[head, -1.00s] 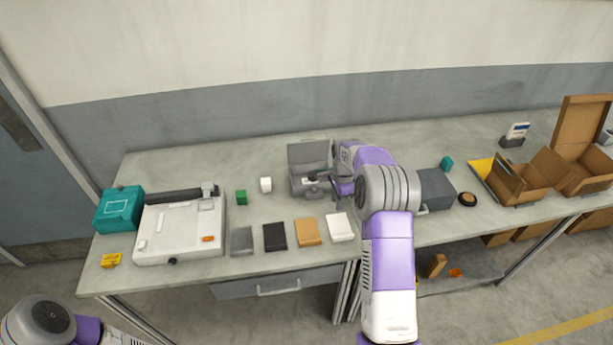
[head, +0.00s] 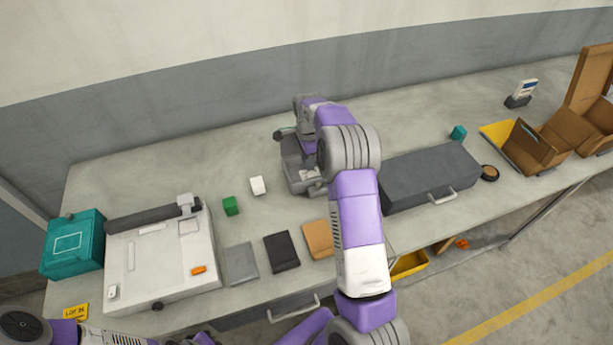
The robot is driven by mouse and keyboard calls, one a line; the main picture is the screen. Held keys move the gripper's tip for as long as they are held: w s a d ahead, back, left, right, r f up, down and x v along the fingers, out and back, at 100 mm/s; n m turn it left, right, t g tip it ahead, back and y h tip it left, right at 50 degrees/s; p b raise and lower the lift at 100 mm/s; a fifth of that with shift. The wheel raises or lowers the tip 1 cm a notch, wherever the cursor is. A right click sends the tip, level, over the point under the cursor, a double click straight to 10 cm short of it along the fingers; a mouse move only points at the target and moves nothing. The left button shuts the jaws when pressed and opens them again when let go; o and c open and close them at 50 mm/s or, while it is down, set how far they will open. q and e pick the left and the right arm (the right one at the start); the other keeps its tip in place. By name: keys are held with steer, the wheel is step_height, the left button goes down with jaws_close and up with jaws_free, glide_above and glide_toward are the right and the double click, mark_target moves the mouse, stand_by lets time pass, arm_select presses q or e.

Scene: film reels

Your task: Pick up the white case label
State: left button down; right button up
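A small white block (head: 257,185) stands on the table beside a green block (head: 230,205). In the earlier head frame a flat white piece lay right of the orange one; now my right arm covers that spot. I cannot tell which white thing is the case label.
Flat grey (head: 240,264), black (head: 281,251) and orange (head: 318,239) pieces lie near the front edge. A white machine (head: 150,275) and teal box (head: 75,245) stand left. A dark grey drawer box (head: 430,175) stands right. The back left of the table is clear.

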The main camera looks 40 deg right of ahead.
mark_target(307, 177)
steer(key=shift+w+f, duration=0.1)
steer(key=shift+f, duration=0.85)
steer(key=f, duration=0.5)
steer(key=shift+s+a+f+b, duration=0.2)
steer(key=shift+s+a+b, duration=0.05)
steer(key=shift+s+b, duration=0.1)
steer(key=shift+w, duration=0.1)
jaws_close()
